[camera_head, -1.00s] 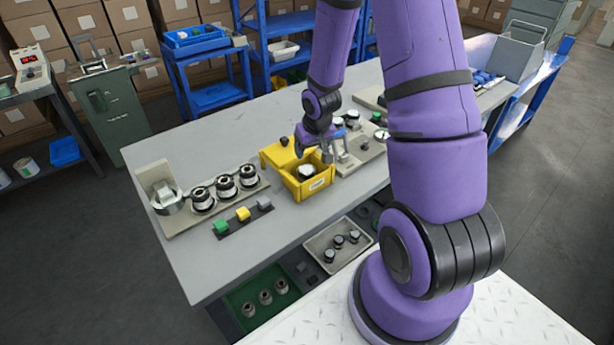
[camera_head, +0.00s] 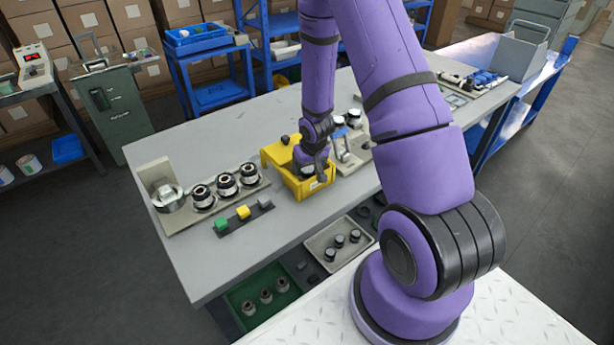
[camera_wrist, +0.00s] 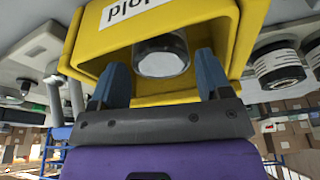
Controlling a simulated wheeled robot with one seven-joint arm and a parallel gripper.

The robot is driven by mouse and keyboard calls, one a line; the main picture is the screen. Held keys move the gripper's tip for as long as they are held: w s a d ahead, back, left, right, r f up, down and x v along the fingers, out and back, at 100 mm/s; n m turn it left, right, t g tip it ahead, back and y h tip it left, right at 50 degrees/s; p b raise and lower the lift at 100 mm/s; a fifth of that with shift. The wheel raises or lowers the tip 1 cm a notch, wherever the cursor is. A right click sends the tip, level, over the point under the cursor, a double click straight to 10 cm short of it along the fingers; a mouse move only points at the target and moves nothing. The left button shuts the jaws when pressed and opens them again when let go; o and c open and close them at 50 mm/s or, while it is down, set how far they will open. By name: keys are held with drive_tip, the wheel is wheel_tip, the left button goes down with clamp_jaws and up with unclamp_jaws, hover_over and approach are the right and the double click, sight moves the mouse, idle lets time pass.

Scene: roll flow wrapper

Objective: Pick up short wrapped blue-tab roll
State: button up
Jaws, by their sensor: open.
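A roll (camera_wrist: 162,57) with a pale round end and a dark side sits inside the yellow bin (camera_wrist: 88,58), whose label reads "Hold" upside down in the wrist view. The bin also shows on the table in the head view (camera_head: 318,187). My gripper (camera_wrist: 162,62) is open, its two blue fingers apart on either side of the roll's end. I cannot tell whether they touch it. In the head view my gripper (camera_head: 313,168) is down at the bin and hides most of its inside. No blue tab is visible on this roll.
A holder with several dark-and-white rolls (camera_head: 226,184) stands left of the bin. Green, yellow and grey blocks (camera_head: 243,213) lie in front. A grey fixture with a lever (camera_head: 350,155) is close on the right. The grey table (camera_head: 290,235) is clear in front of the bin.

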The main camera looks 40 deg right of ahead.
drive_tip(key=shift+x, duration=1.4)
drive_tip(key=c, duration=0.8)
drive_tip(key=shift+o, duration=0.2)
drive_tip(key=shift+r, duration=0.15)
